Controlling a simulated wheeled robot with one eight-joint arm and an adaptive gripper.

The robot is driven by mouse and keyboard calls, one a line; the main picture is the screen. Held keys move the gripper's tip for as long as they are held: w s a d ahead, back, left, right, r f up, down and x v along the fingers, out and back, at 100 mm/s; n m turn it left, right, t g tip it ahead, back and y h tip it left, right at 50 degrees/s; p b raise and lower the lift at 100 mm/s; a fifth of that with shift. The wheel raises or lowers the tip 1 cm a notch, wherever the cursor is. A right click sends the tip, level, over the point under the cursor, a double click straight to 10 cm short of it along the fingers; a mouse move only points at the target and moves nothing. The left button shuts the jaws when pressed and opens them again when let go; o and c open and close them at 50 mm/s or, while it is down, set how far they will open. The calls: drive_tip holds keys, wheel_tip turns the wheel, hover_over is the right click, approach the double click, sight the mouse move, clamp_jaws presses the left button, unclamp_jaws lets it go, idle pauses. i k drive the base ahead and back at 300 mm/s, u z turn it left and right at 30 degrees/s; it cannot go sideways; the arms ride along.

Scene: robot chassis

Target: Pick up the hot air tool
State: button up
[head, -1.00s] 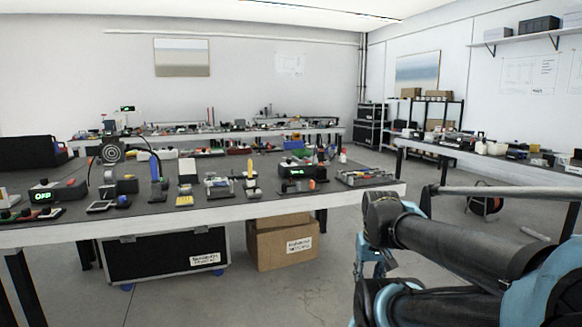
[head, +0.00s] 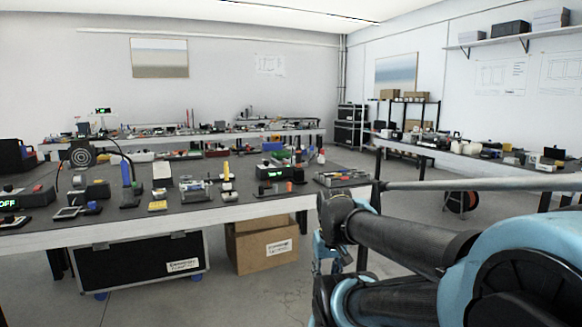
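A blue upright handle (head: 126,172) with a black cable arching over to it stands on the near bench's dark top, left of centre. It may be the hot air tool; I cannot be sure at this size. A dark box with a green "OFF" display (head: 27,198) sits at the bench's left end. My gripper (head: 327,262) seems to be the blue part below my arm's end, past the bench's right front corner. It is mostly hidden by my arm, and its fingers are not clear. It is well apart from the blue handle.
The near bench (head: 240,208) holds many small tools, including a yellow upright item (head: 227,172) and a second green-display box (head: 275,172). A cardboard box (head: 262,243) and a black case (head: 140,260) stand beneath. Open floor lies to the right, before the side bench (head: 480,165).

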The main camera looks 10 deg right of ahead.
sight(298, 150)
drive_tip(key=i, duration=0.85)
drive_tip(key=z, duration=0.05)
